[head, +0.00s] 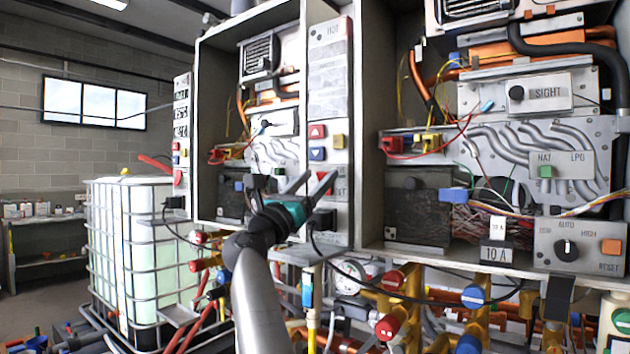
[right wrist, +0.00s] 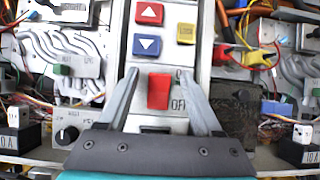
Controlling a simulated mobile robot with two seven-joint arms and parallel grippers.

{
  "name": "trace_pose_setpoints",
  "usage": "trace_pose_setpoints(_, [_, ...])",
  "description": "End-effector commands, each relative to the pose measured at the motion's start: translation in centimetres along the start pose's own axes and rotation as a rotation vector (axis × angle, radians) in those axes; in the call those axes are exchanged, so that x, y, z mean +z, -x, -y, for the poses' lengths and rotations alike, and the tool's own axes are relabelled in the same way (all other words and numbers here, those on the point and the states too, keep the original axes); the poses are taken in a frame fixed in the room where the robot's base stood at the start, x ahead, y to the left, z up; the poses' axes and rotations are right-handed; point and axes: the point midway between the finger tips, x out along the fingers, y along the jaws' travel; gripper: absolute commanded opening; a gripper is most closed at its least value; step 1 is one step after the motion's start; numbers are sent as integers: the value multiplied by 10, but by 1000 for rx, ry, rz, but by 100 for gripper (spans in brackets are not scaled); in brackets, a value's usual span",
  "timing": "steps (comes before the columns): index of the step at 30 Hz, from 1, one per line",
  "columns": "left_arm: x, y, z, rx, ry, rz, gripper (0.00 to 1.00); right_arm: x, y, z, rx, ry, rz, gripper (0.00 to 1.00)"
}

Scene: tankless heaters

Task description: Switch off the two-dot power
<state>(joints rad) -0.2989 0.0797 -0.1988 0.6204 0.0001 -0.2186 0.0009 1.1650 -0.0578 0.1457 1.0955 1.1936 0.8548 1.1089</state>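A narrow grey control panel (head: 327,85) stands between two open heater cabinets in the head view. Its red power rocker (right wrist: 158,90) shows in the right wrist view, with OFF printed beside its lower end. In the head view my right gripper (head: 318,177) is in front of this panel and partly hides the rocker. My right gripper (right wrist: 159,72) is open, with one finger on each side of the rocker; whether it touches is unclear. My left gripper is not in view.
Above the rocker are a red up button (right wrist: 149,14), a blue down button (right wrist: 147,45) and a yellow button (right wrist: 186,34). A second control panel (head: 181,120) stands farther left. Pipes and valves, including a red one (head: 392,279), crowd the space below.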

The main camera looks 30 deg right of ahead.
Motion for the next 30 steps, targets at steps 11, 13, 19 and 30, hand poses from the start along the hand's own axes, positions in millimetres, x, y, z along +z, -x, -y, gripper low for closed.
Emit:
trace_pose_setpoints(11, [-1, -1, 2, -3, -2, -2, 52, -1, 10, -1, 2, -1, -1, 68])
trace_pose_setpoints(13, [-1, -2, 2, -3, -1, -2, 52, -1, 20, -1, 3, -2, -2, 68])
trace_pose_setpoints(19, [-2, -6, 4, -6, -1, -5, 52, -2, 66, -1, 4, -2, -4, 68])
trace_pose_setpoints(30, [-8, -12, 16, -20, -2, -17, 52, -1, 139, 0, 2, 0, -2, 68])
